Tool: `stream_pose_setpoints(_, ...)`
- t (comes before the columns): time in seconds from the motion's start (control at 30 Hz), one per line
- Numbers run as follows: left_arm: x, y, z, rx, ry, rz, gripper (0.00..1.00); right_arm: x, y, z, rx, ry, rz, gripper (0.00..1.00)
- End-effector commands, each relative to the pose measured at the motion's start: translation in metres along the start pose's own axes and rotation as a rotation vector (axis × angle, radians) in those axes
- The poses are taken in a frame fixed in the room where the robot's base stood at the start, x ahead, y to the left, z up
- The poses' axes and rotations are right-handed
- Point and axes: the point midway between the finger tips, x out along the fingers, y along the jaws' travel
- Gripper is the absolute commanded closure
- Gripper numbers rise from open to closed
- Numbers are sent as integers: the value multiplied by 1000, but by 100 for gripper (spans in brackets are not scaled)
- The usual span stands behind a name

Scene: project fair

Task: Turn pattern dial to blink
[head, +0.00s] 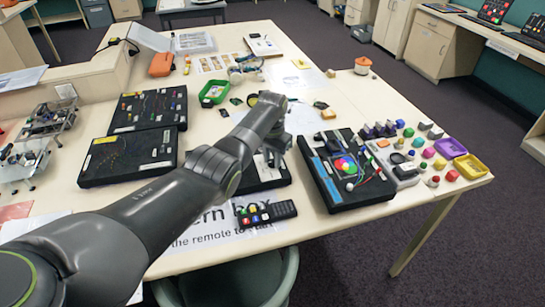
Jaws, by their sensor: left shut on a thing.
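My left arm comes in from the left and reaches over a black box (251,184) near the table's front edge. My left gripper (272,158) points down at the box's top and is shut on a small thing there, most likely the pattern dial. The dial itself is hidden behind the jaws and wrist, so its setting cannot be read. A white paper sign (212,226) with large print, partly covered by my arm, lies in front of the box. My right gripper is not in view.
A black remote (266,214) lies on the sign. A black board with a coloured disc and wires (345,169) stands to the right, with several coloured knobs and trays (468,167) beyond. Two black circuit boards (129,155) lie left. A green tray (214,93) is behind.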

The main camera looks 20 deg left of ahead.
Motion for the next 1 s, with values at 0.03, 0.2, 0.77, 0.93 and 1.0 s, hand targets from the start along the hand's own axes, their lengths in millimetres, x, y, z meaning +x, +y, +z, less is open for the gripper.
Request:
stream_pose_setpoints(0.03, -2, 0, 0, 34, 1, 0, 96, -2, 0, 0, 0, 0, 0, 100)
stream_pose_setpoints(0.2, -2, 0, 0, 176, 0, 0, 96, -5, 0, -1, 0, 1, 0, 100)
stream_pose_setpoints(0.77, -1, 0, 0, 565, 1, -1, 96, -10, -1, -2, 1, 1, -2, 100)
stream_pose_setpoints(0.93, -1, 0, 0, 615, 1, -1, 96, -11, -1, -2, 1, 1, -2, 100)
stream_pose_setpoints(1.0, -1, 0, 0, 627, 1, -1, 96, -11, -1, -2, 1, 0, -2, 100)
